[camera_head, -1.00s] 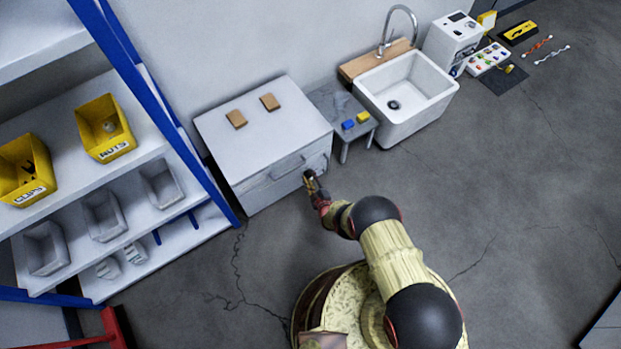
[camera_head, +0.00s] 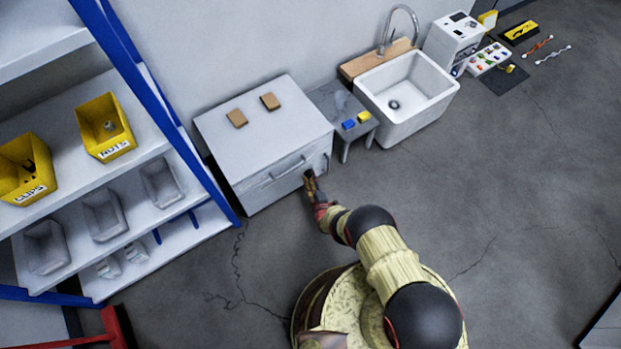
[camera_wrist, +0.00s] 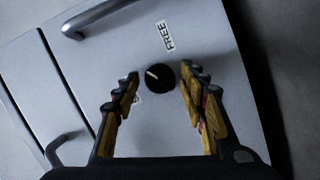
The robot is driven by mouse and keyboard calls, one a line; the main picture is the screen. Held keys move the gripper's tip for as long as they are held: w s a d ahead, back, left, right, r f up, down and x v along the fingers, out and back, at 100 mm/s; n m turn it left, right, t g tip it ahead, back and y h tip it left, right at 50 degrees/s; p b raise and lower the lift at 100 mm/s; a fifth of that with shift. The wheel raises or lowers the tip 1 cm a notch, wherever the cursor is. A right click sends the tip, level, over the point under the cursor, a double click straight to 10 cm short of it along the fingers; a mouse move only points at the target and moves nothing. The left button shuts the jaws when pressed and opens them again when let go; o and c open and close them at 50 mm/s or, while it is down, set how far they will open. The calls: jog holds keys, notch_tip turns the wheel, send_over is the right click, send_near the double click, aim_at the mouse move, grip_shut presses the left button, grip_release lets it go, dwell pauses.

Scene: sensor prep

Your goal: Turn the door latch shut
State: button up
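The door latch (camera_wrist: 160,76) is a round black knob with a pale pointer line on the light grey cabinet front. It shows in the wrist view between the fingers of my gripper (camera_wrist: 160,88). The fingers are open, one on each side of the knob, with a gap to it on both sides. A label reading "FREE" (camera_wrist: 165,37) is above the knob. A second label (camera_wrist: 137,99) is partly hidden by the left finger. In the head view my gripper (camera_head: 310,181) is at the right part of the front of the cabinet (camera_head: 255,130); the knob is hidden there.
Bar handles (camera_wrist: 88,18) are on the cabinet front, left of the knob. A small grey table (camera_head: 335,100) and a sink (camera_head: 425,100) stand right of the cabinet. A shelf rack (camera_head: 75,185) stands left. The floor in front is clear.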

jog(key=shift+o, duration=0.4)
jog(key=v, duration=1.2)
